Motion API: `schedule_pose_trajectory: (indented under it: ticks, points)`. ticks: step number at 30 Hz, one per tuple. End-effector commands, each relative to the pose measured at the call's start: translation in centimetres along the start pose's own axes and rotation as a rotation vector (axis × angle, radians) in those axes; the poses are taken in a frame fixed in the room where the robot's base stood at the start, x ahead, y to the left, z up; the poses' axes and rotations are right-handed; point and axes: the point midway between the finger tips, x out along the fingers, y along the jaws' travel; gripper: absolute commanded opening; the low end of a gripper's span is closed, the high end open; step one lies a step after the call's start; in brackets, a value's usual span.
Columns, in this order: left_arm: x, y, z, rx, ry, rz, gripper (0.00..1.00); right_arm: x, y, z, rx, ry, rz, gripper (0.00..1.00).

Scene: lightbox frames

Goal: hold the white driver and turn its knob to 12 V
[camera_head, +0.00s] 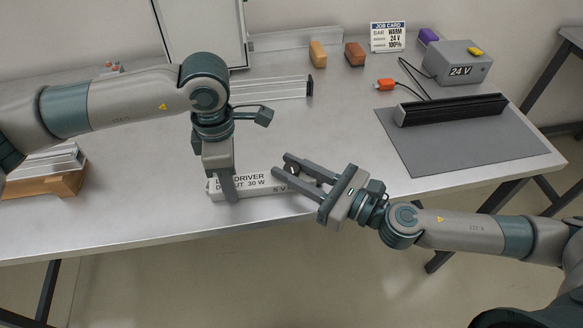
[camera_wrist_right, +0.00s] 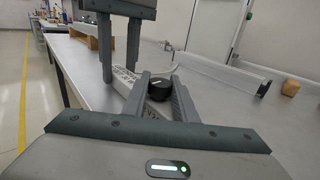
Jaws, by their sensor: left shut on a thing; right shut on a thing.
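The white driver (camera_head: 255,181), a long box with "LED DRIVER" and "30 W" printed on top, lies near the table's front edge. My left gripper (camera_head: 230,192) points down and is shut on the driver across its left part; its fingers also show in the right wrist view (camera_wrist_right: 119,55). The black round knob (camera_wrist_right: 160,89) with a pale mark sits on the driver's right part. My right gripper (camera_head: 286,173) comes in from the right and is shut on the knob, one finger on each side. A "V" marking shows beside it; the full setting is too small to tell.
A job card (camera_head: 388,37) reads WARM, 24 V, 100%. A grey box (camera_head: 460,62) labelled 24 V stands at the back right, behind a black bar (camera_head: 450,110) on a grey mat (camera_head: 440,155). A wooden tray (camera_head: 50,184) is at left.

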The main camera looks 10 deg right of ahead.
Motion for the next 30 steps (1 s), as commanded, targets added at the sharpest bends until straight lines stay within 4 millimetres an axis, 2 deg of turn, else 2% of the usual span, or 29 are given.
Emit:
schedule_pose_trajectory:
  ticks: [20, 21, 23, 30]
  points:
    - [-0.02, -0.07, 0.18, 0.003, -0.004, 0.000, 0.04, -0.05, 0.06, -0.12, 0.001, 0.006, -0.059, 0.03]
    - [-0.02, -0.06, 0.18, 0.003, -0.004, 0.000, 0.04, -0.05, 0.05, -0.12, 0.001, 0.006, -0.059, 0.32]
    - [-0.02, -0.06, 0.16, 0.003, -0.004, 0.000, 0.04, -0.05, 0.05, -0.11, 0.001, 0.005, -0.059, 0.44]
    - [-0.01, -0.03, 0.08, 0.001, -0.002, 0.000, 0.04, -0.05, 0.00, -0.05, 0.000, 0.004, -0.060, 0.44]
